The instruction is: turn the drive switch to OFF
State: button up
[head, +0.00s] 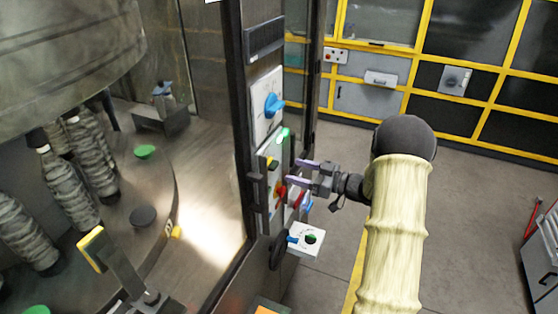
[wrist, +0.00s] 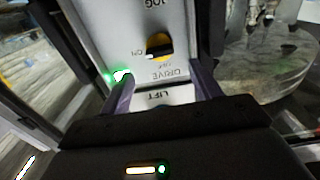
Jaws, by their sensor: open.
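The drive switch (wrist: 160,45) is a black handle on a yellow disc, set in a pale panel above the upside-down DRIVE label in the wrist view. Its handle lies roughly level in that picture, with one end toward the ON mark; OFF is printed between the disc and the DRIVE label. In the head view the drive switch (head: 272,163) is a small yellow and black spot on the machine's post. My gripper (head: 301,172) is open and empty, its purple fingers pointing at the panel. In the wrist view my gripper's fingers (wrist: 163,86) stand apart below the switch, not around it.
A green lamp (wrist: 122,75) glows beside the left finger. A blue rotary switch (head: 272,104) sits higher on the post, a red knob (head: 281,191) lower. A white box with a green button (head: 311,239) juts out below. Open floor lies right of my arm.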

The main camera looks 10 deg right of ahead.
aim_at(277, 165)
jog(key=p+x, duration=0.2)
jog(key=x, duration=0.3)
jog(key=shift+w+a+r, duration=0.1)
jog(key=shift+w+a, duration=0.1)
jog(key=shift+a, duration=0.1)
jog(key=shift+w+a, duration=0.3)
jog(key=shift+a, duration=0.1)
jog(key=shift+c, duration=0.2)
jog(key=c, duration=0.9)
